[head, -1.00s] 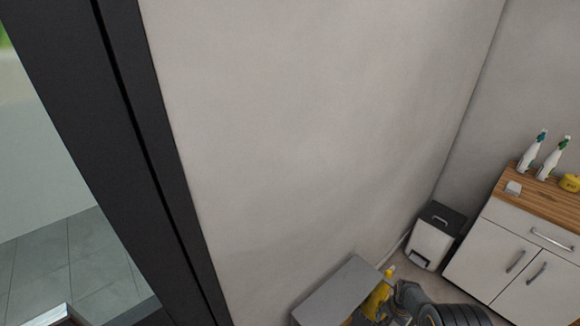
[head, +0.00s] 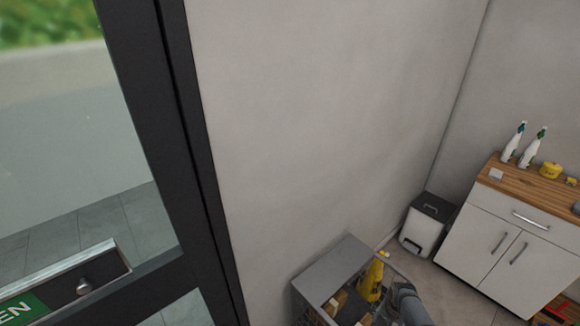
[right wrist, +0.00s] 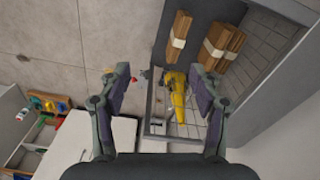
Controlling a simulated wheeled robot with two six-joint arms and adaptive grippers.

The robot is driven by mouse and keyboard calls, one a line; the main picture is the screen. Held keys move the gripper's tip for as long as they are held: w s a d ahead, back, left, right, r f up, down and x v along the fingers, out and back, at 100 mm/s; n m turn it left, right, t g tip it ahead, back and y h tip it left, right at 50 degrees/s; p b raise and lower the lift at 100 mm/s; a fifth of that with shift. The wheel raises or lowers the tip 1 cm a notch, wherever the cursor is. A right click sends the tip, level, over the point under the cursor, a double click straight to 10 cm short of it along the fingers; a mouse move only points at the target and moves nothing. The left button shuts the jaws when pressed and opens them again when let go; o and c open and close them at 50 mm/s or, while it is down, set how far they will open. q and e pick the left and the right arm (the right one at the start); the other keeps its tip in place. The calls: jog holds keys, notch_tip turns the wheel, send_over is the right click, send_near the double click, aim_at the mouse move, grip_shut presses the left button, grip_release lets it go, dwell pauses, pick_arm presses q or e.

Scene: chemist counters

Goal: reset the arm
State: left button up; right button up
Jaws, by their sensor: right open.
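My right arm (head: 408,302) shows at the bottom of the head view, beside a grey open-fronted cart or shelf unit. In the right wrist view my right gripper (right wrist: 160,88) is open, its two fingers wide apart with nothing held between them. A yellow bottle-like object (right wrist: 180,92) lies in the picture beyond the fingers, inside the unit; it also shows in the head view (head: 372,280). My left gripper is not in view.
The grey unit (head: 333,270) holds wrapped brown bundles (right wrist: 222,47). A dark-framed glass door (head: 185,150) stands at left. A pedal bin (head: 427,222) and a white cabinet (head: 480,245) with spray bottles (head: 532,148) are at right.

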jog(key=s+a+r+n+t, duration=0.2)
jog(key=s+a+r+n, duration=0.25)
jog(key=s+r, duration=0.65)
jog(key=s+a+r+n+t, duration=0.1)
jog(key=s+a+r+n, duration=0.55)
jog(key=r, duration=0.85)
jog(key=s+d+f+m+g+b, duration=0.15)
jog(key=f+b, duration=0.75)
jog(key=f, duration=1.1)
jog(key=d+f+m+t+b, duration=0.15)
jog(key=f+b, duration=0.85)
jog(key=f, duration=1)
jog(key=s+d+f+g+b, duration=0.1)
jog(key=s+f+b, duration=0.4)
jog(key=f, duration=0.6)
jog(key=s+d+f+b, duration=0.1)
jog(key=s+f+b, duration=0.4)
jog(key=f, duration=0.7)
jog(key=s+f+g+b, duration=0.1)
jog(key=s+f+b, duration=0.4)
jog(key=f, duration=0.6)
jog(key=s+r+p, duration=0.2)
jog(key=r+p, duration=0.5)
jog(key=p, duration=0.1)
jog(key=s+r+p, duration=0.3)
jog(key=r+p, duration=0.4)
jog(key=p, duration=0.2)
jog(key=shift+s+d+r, duration=0.2)
jog(key=shift+s+d, duration=0.05)
jog(key=shift+d, duration=0.05)
